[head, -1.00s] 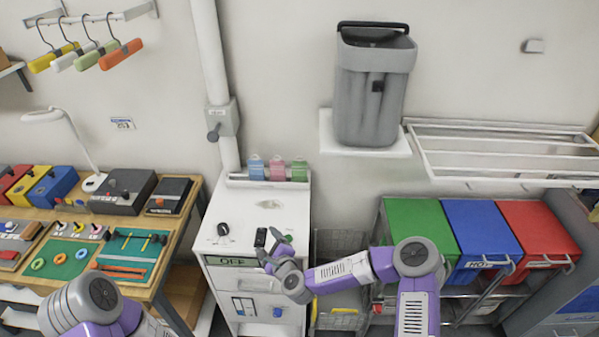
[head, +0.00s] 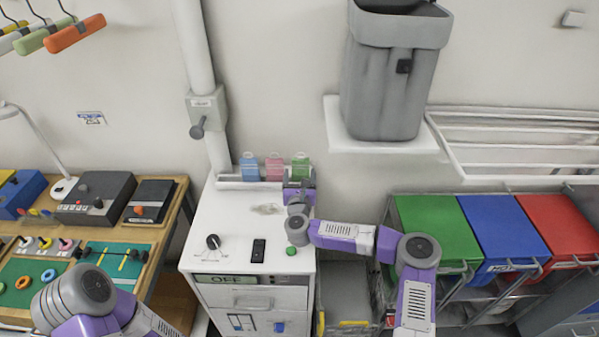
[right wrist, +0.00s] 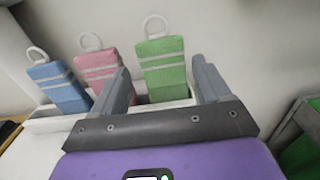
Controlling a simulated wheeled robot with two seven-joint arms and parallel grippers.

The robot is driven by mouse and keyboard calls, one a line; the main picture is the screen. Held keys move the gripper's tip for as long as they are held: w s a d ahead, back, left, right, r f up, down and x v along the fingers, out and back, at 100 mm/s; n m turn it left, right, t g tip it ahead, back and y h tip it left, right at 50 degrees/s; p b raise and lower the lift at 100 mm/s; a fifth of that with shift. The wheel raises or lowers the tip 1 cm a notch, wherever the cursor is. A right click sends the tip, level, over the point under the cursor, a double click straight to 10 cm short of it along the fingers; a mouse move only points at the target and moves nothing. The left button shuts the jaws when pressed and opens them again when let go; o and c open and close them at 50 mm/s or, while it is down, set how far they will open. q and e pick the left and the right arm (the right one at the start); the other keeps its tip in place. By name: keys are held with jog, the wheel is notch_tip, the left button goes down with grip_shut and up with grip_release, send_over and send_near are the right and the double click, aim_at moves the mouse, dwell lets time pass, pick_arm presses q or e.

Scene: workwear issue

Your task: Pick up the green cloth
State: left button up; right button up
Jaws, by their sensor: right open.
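The green cloth (head: 300,167) hangs or stands at the right end of a white rack at the back of the white cabinet top. In the right wrist view the green cloth (right wrist: 163,68) has pale stripes and a white loop on top. My right gripper (head: 299,182) is at the rack, just in front of the green cloth. In the right wrist view the right gripper (right wrist: 165,85) is open, with one finger on each side of the cloth's lower part; contact cannot be told. My left gripper is not in view; only my left arm shows.
A pink cloth (right wrist: 103,72) and a blue cloth (right wrist: 58,85) stand left of the green one on the white rack (head: 232,184). The white cabinet (head: 228,230) has a knob, a black device (head: 258,250) and a green button (head: 292,251). A grey bin (head: 393,85) stands above right.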

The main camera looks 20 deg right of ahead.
aim_at(300, 168)
jog(key=w, duration=0.1)
jog(key=w+d, duration=0.1)
jog(key=w+f, duration=0.1)
jog(key=shift+w+d, duration=0.2)
jog(key=shift+w, duration=0.15)
jog(key=shift+x, duration=0.85)
jog(key=shift+c, duration=0.4)
jog(key=c, duration=0.5)
jog(key=shift+r, duration=0.15)
jog(key=shift+c, duration=0.2)
